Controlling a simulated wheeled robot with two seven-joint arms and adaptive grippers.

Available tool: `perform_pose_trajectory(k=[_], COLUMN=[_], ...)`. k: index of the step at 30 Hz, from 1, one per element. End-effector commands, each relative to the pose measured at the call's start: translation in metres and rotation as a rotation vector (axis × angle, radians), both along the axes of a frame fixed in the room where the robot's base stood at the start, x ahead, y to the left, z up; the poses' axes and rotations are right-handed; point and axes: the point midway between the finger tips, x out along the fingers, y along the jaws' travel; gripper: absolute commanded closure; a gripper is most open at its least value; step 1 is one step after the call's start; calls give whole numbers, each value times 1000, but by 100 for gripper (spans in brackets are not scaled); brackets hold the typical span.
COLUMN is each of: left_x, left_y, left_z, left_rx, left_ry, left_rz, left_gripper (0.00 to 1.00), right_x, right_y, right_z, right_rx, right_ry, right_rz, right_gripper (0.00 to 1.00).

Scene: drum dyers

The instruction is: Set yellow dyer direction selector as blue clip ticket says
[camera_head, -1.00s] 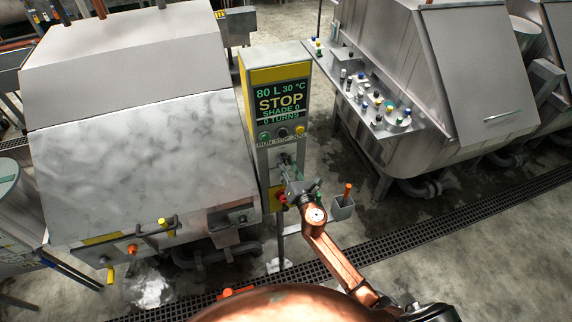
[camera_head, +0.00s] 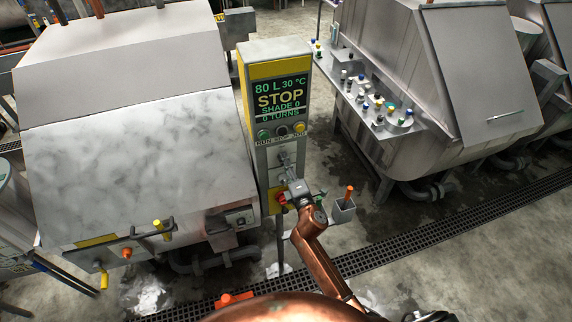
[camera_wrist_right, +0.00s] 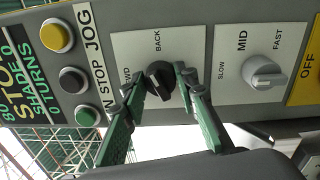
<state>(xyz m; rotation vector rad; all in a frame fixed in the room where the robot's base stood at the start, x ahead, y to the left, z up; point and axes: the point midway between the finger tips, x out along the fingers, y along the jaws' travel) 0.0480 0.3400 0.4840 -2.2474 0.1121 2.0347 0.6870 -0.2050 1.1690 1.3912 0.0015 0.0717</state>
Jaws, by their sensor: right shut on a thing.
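The yellow dyer's control post (camera_head: 278,100) stands beside a marbled dyer (camera_head: 140,150). Its screen (camera_head: 281,97) reads 80 L, 30 °C, STOP, SHADE 0 and a turns line. In the right wrist view, the black direction selector (camera_wrist_right: 160,78) sits on a white plate whose marks include BACK; the other mark is partly covered. My right gripper (camera_wrist_right: 158,82) has its green fingers on both sides of this knob, shut on it. The gripper also shows at the post in the head view (camera_head: 297,187). I cannot make out a blue clip ticket. My left gripper is not in view.
A grey speed knob (camera_wrist_right: 263,72), marked SLOW, MID and FAST, is beside the selector. Green, black and yellow buttons (camera_wrist_right: 57,37) are on its other side. A small grey box (camera_head: 343,211) with an orange handle stands right of the gripper. Another dyer (camera_head: 450,100) is at the right.

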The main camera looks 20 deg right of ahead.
Motion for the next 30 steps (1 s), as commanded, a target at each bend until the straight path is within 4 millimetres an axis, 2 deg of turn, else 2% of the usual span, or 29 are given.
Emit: perform_pose_trajectory(k=[6,15,30], left_x=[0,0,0], left_y=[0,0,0], left_z=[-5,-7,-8], left_rx=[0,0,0], left_ry=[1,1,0], left_rz=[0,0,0], left_gripper=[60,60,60], right_x=[0,0,0], right_y=[1,1,1], right_z=[-2,-3,-3], right_rx=[182,350,422], right_ry=[8,14,18], right_rz=[0,0,0], right_gripper=[97,97,97])
